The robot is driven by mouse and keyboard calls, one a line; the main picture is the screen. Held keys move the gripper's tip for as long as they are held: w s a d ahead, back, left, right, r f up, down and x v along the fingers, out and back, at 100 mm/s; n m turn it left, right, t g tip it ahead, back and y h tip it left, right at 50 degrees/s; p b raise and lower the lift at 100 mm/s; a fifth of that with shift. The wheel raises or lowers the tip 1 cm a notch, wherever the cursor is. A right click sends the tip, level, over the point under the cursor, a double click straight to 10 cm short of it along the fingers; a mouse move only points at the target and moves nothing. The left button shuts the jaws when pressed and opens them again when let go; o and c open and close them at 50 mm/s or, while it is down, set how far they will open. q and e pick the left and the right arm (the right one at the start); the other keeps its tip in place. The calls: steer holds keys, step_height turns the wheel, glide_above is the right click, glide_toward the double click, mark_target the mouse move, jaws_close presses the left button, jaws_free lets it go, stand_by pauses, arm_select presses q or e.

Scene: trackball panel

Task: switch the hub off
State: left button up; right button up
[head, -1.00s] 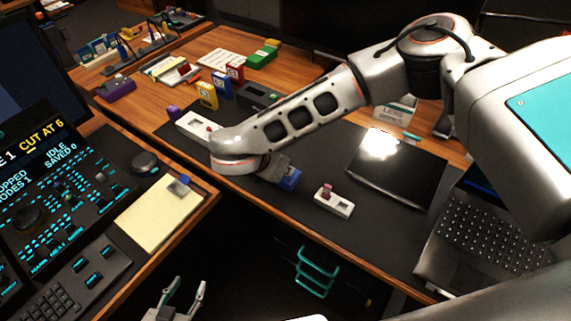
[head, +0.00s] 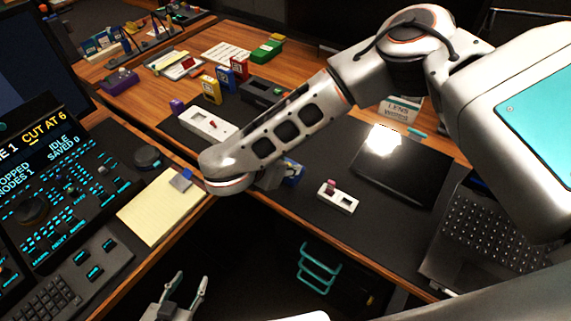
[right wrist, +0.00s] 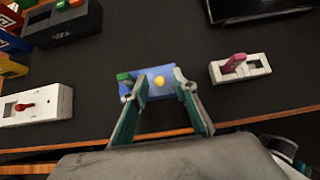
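No readable label tells me which device is the hub. A blue box (right wrist: 150,90) with a green piece and a yellow knob lies under my right gripper (right wrist: 158,80), whose fingers are apart and empty; I cannot tell whether they touch it. In the head view the blue box (head: 293,172) is partly hidden by my right arm. A white switch box (right wrist: 241,68) with a pink lever stands to its right, also in the head view (head: 338,197). Another white box (right wrist: 37,105) with a red lever stands to its left, also in the head view (head: 200,120). My left gripper (head: 190,281) is open, low in front.
A dark box (right wrist: 63,22) with green and red parts stands behind. Yellow (head: 211,89), blue and red blocks stand near it. A dark tablet (head: 398,166) and a laptop (head: 485,238) lie to the right. A notepad (head: 160,208) lies to the left. The dark mat has bare room.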

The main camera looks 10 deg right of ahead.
steer(key=v, duration=1.2)
stand_by(0.6)
